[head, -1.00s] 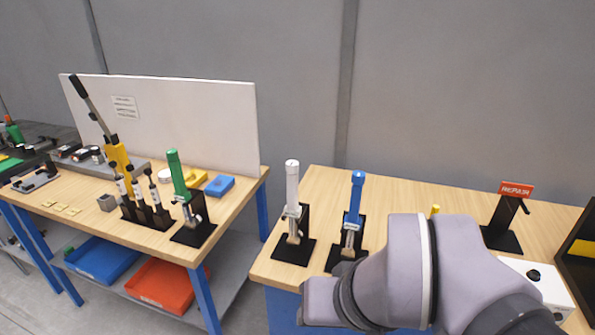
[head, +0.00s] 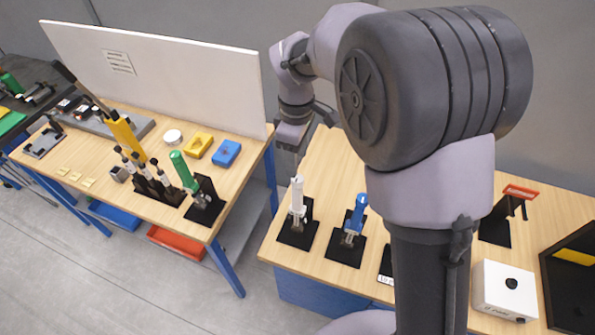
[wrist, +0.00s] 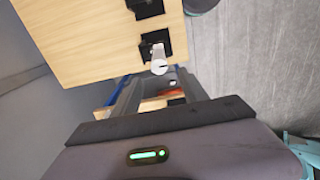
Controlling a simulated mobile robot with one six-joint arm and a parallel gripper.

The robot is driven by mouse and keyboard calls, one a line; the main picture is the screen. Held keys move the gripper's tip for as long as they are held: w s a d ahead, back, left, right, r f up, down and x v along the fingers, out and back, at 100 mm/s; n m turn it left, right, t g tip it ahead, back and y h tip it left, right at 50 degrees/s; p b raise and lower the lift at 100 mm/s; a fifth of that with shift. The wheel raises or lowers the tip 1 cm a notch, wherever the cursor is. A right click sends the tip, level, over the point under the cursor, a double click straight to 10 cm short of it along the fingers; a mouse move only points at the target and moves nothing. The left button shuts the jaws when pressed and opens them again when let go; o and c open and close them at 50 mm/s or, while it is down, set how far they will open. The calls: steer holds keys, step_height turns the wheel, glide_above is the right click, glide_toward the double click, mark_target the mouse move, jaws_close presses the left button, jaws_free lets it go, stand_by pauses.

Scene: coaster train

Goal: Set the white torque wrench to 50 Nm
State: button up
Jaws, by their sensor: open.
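The white torque wrench (head: 297,196) stands upright, handle up, in a black stand (head: 299,235) at the left end of the right-hand table. In the wrist view its white handle top (wrist: 158,65) points toward the camera, above the gripper body. My gripper (head: 291,148) is open and empty, and hangs above and just behind the white wrench, apart from it. Its fingertips are small and partly hidden in the head view. The scale on the wrench is too small to read.
A blue wrench (head: 355,218) stands in its own stand just right of the white one. A green wrench (head: 183,170) is on the left table. A white box (head: 505,290) and a black bin (head: 570,285) are at the right. My arm hides the middle of the right table.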

mark_target(297, 178)
step_height(297, 178, down, 6)
steer(key=shift+f, duration=0.5)
steer(key=shift+c, duration=0.2)
jaws_close()
